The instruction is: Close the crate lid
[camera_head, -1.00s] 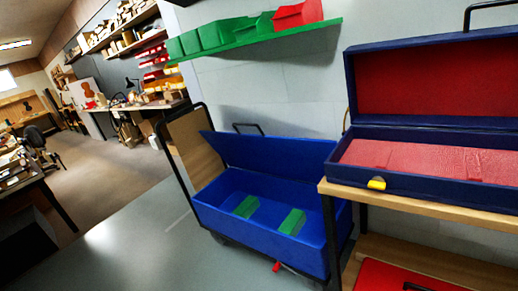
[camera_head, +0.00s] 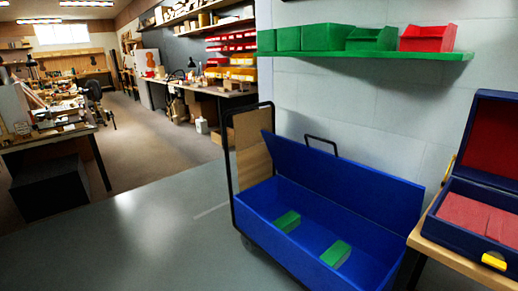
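A blue crate (camera_head: 276,237) sits on a wheeled cart at lower centre right. Its blue lid (camera_head: 345,176) stands open, tilted up along the back edge by the wall. A dark handle (camera_head: 321,140) rises behind the lid's top edge. Two green blocks, a left one (camera_head: 287,221) and a right one (camera_head: 336,254), lie inside the crate. My gripper is not in view.
The cart's black frame (camera_head: 231,170) stands at the crate's left end. A wooden table (camera_head: 462,264) with an open dark blue case (camera_head: 466,213) is close on the right. A green shelf (camera_head: 370,55) with bins hangs above. Open floor (camera_head: 140,235) lies to the left.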

